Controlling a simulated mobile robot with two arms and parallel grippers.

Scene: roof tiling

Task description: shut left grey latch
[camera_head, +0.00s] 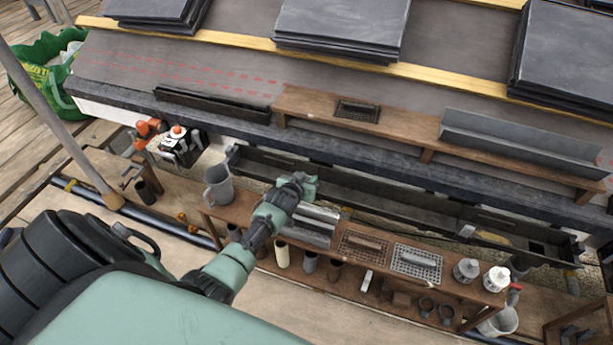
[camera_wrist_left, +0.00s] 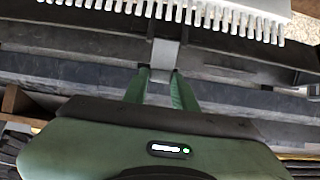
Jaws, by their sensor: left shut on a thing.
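My left gripper (camera_head: 306,182) reaches over the bench to the long black gutter (camera_head: 385,200). In the left wrist view its two green fingers (camera_wrist_left: 160,78) are closed on the left grey latch (camera_wrist_left: 165,52), a short grey strap across the dark gutter. In the head view the gripper hides this latch. Whether the latch is fully down cannot be told. Another grey latch (camera_head: 467,231) shows farther right on the gutter. My right gripper is in neither view.
In the wrist view, a white comb-toothed strip (camera_wrist_left: 190,12) lies close beyond the latch. Slate stacks (camera_head: 345,28) lie on the roof above.

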